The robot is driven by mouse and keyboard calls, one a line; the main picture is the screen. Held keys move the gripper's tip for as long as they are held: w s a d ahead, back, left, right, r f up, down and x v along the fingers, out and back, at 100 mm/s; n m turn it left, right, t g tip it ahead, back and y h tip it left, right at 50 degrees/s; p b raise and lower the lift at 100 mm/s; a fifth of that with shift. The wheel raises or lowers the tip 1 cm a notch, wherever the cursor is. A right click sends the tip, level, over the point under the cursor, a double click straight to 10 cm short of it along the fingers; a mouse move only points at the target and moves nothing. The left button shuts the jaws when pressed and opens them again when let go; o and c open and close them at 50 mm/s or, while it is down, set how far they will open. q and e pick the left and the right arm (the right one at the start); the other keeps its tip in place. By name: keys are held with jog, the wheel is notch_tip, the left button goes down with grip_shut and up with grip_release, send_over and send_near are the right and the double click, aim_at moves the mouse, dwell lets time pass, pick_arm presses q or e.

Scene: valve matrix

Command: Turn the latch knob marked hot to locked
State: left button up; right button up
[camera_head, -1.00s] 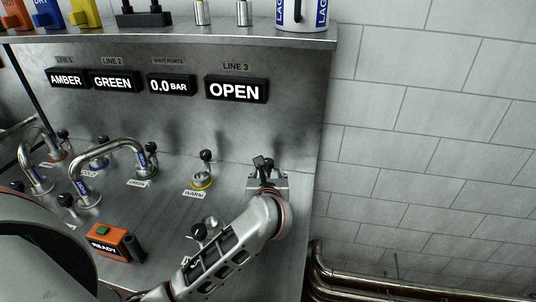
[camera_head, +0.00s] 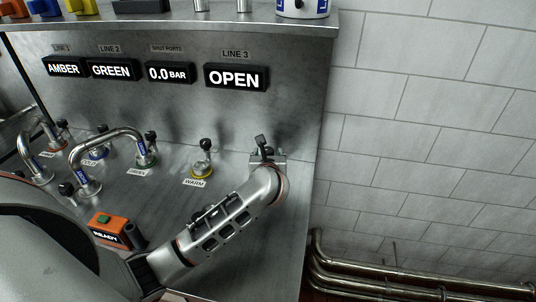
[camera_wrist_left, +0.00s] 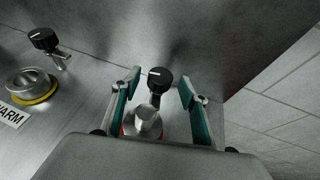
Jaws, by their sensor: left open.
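A latch knob with a black head (camera_wrist_left: 160,78) and white mark stands on a metal stem in a silver base with a red ring (camera_wrist_left: 127,124). Its label is hidden, so I cannot read whether it says hot. In the head view its black head (camera_head: 260,140) appears at the panel's right end. My left gripper (camera_wrist_left: 159,90) is open, one finger on each side of this knob with gaps visible. In the head view the gripper (camera_head: 266,156) is small and partly hidden by my wrist. My right gripper is not in view.
A knob marked WARM (camera_head: 203,170) with a yellow ring stands to the left. Bent metal handles (camera_head: 105,145) and an orange READY box (camera_head: 110,231) are further left. The LINE 3 display (camera_head: 236,78) reads OPEN. A tiled wall (camera_head: 430,130) and pipes (camera_head: 400,285) lie right.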

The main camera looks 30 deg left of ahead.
pick_arm(q)
jog(key=shift+c, duration=0.4)
jog(key=c, duration=1)
jog(key=shift+s+a+f+m+t+h+b, duration=0.1)
jog(key=shift+a+m+t+h+b, duration=0.15)
jog(key=shift+m+h, duration=0.55)
jog(key=shift+c, duration=0.2)
jog(key=shift+o, duration=0.2)
jog(key=shift+m+t+h, duration=0.25)
jog(key=shift+m+h, duration=0.25)
jog(key=shift+h, duration=0.1)
jog(key=o, duration=1.1)
